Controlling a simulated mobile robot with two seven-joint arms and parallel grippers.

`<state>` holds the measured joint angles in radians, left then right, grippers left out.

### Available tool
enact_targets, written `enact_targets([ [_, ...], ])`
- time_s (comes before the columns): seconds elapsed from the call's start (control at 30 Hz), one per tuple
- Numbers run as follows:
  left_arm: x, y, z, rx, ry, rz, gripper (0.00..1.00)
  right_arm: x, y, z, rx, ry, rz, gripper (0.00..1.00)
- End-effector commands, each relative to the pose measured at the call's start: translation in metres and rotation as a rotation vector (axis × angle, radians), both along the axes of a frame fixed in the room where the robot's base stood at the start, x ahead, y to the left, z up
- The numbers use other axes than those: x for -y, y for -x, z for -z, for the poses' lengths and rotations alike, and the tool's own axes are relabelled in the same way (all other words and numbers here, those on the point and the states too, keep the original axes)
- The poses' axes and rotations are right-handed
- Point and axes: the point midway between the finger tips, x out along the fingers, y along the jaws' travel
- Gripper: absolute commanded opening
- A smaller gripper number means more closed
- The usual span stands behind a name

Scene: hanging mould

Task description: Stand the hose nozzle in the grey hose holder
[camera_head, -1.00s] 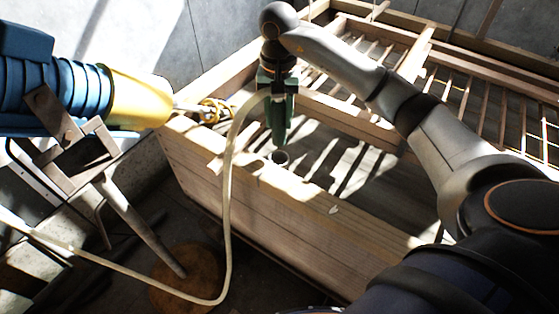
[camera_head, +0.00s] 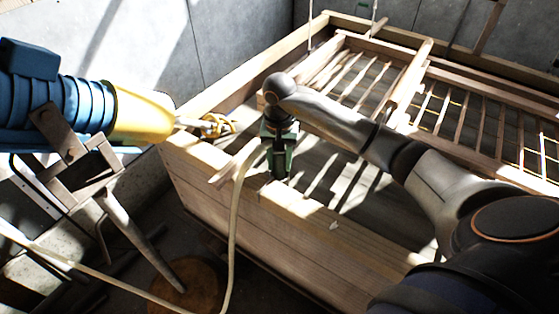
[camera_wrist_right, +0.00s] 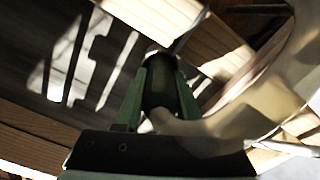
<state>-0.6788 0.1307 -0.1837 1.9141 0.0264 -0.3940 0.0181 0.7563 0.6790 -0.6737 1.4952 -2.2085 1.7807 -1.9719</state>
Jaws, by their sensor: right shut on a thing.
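My right gripper (camera_head: 280,172) has green fingers and points down at the near wooden wall of the mould. It is shut on the dark hose nozzle (camera_wrist_right: 160,88), which sits upright between the fingers in the right wrist view. The pale hose (camera_head: 234,215) runs from it down over the outside of the wall. A light rim, seemingly the grey hose holder (camera_wrist_right: 153,50), shows at the far end of the nozzle. The gripper hides most of the holder in the head view, so I cannot tell whether the nozzle is inside it. My left gripper is not in view.
The wooden mould (camera_head: 330,250) has slatted bars (camera_head: 470,120) inside. A blue and yellow machine (camera_head: 140,115) stands at the left, close to the mould's corner, with yellow cord (camera_head: 217,125) beside it. A round brown disc (camera_head: 190,290) lies below.

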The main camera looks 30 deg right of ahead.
Motion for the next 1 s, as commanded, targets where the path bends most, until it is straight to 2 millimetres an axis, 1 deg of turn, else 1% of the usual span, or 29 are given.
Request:
enact_targets([
  [0.17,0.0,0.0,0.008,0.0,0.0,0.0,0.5,0.001,0.0,0.007,0.001,0.002,0.0,0.0],
  [0.2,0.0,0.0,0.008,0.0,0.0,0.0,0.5,0.001,0.0,0.007,0.0,0.001,0.0,0.4],
  [0.47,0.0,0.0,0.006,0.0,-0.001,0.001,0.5,0.0,0.0,0.006,-0.001,0.001,0.0,0.69],
  [0.77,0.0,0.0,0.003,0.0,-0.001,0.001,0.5,0.0,0.0,0.003,0.0,0.0,0.0,0.69],
  [0.87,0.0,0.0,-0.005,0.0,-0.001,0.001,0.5,-0.001,0.0,-0.005,0.0,-0.001,0.0,0.69],
  [0.93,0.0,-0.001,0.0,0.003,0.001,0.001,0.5,0.001,-0.001,-0.013,0.004,0.001,-0.001,0.69],
  [1.0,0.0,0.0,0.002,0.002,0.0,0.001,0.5,0.001,-0.001,-0.028,0.006,0.002,-0.001,0.69],
])
